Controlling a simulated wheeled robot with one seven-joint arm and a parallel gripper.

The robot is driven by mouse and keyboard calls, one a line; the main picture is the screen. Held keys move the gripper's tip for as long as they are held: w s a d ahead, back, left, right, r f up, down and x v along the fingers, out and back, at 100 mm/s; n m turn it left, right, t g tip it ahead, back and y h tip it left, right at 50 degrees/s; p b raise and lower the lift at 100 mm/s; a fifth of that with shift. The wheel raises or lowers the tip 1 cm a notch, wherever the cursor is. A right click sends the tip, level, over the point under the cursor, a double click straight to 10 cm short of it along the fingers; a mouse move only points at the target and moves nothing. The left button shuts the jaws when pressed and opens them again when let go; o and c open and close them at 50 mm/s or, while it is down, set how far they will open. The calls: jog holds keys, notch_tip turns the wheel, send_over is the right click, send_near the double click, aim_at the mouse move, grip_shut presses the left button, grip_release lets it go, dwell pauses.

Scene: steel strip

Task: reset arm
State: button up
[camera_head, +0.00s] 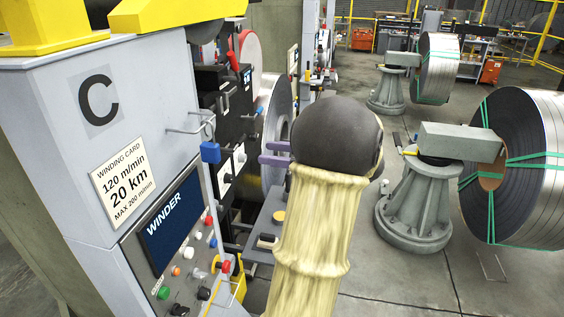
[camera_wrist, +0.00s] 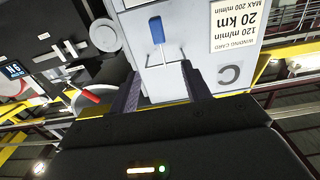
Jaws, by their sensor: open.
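My arm, with a cream sleeve and dark rounded end, stands in the middle of the head view. My gripper (camera_head: 268,153) shows there as two purple fingers pointing left, past the dark wrist. In the wrist view my gripper (camera_wrist: 162,88) has its two fingers apart, with nothing between them that I can see held. Beyond the fingers is the grey winder cabinet (camera_wrist: 185,55), seen upside down. The cabinet (camera_head: 130,110) fills the left of the head view. A blue-ended part (camera_head: 210,152) sits by its metal handle; it also shows in the wrist view (camera_wrist: 156,29).
The winder panel (camera_head: 172,228) has a screen and several coloured knobs. Dark machinery (camera_head: 235,110) stands behind it. A banded steel coil (camera_head: 525,165) and a grey pedestal (camera_head: 417,205) stand at right. Floor between my arm and the pedestal is clear.

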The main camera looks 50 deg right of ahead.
jog(key=shift+v, duration=0.85)
jog(key=shift+w, duration=0.15)
